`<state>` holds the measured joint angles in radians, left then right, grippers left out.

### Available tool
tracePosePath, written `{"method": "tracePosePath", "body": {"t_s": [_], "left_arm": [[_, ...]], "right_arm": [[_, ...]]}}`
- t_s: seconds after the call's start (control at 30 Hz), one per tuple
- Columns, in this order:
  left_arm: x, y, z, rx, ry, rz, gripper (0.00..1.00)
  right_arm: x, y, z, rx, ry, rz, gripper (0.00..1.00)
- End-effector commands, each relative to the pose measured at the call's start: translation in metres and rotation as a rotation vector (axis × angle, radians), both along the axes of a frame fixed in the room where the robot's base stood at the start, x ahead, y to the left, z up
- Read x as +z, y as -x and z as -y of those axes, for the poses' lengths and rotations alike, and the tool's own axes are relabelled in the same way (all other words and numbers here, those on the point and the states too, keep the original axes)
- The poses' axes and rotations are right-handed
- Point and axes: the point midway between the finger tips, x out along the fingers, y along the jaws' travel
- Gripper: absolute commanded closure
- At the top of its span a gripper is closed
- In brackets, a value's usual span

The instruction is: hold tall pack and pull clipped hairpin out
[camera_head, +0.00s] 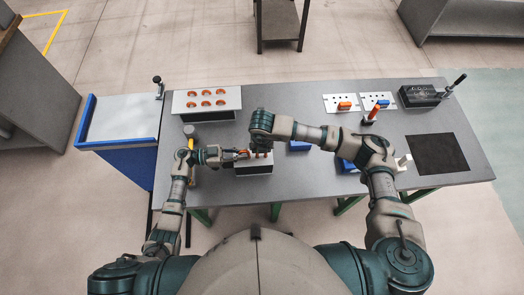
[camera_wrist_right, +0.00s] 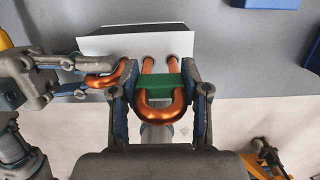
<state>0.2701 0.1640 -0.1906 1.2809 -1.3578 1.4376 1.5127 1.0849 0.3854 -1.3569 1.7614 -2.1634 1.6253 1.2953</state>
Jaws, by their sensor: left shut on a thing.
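The tall pack (camera_head: 255,169) is a pale block standing at the table's front edge, with copper hairpins (camera_head: 263,154) at its top. In the right wrist view its white top (camera_wrist_right: 150,40) shows copper tubes entering holes. One hairpin (camera_wrist_right: 160,108) carries a green clip (camera_wrist_right: 159,81) across its legs. My right gripper (camera_wrist_right: 158,100) is over the pack with one finger on each side of this clipped hairpin; contact is unclear. My left gripper (camera_head: 238,155) reaches in from the left and is shut on another copper hairpin (camera_wrist_right: 110,80) of the pack.
Behind stands a white block (camera_head: 207,101) with several orange-rimmed holes. Blue parts (camera_head: 299,146) lie right of the pack, partly under my right arm. White plates (camera_head: 341,103), a black fixture (camera_head: 420,96) and a dark mat (camera_head: 436,154) are further right. A blue-edged tray (camera_head: 122,119) adjoins at left.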

Motion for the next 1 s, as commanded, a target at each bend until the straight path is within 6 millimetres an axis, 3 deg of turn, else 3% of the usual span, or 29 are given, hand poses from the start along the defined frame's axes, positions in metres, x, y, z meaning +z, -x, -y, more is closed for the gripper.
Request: {"method": "tracePosePath", "body": {"t_s": [0.03, 0.1, 1.0], "left_arm": [[0.000, 0.000, 0.000, -0.001, 0.000, 0.000, 1.00], [0.000, 0.000, 0.000, -0.001, 0.000, 0.000, 1.00], [0.000, 0.000, 0.000, 0.000, 0.000, 0.000, 1.00]], "right_arm": [[0.000, 0.000, 0.000, 0.000, 0.000, 0.000, 0.87], [0.000, 0.000, 0.000, 0.000, 0.000, 0.000, 1.00], [0.012, 0.000, 0.000, 0.000, 0.000, 0.000, 1.00]]}}
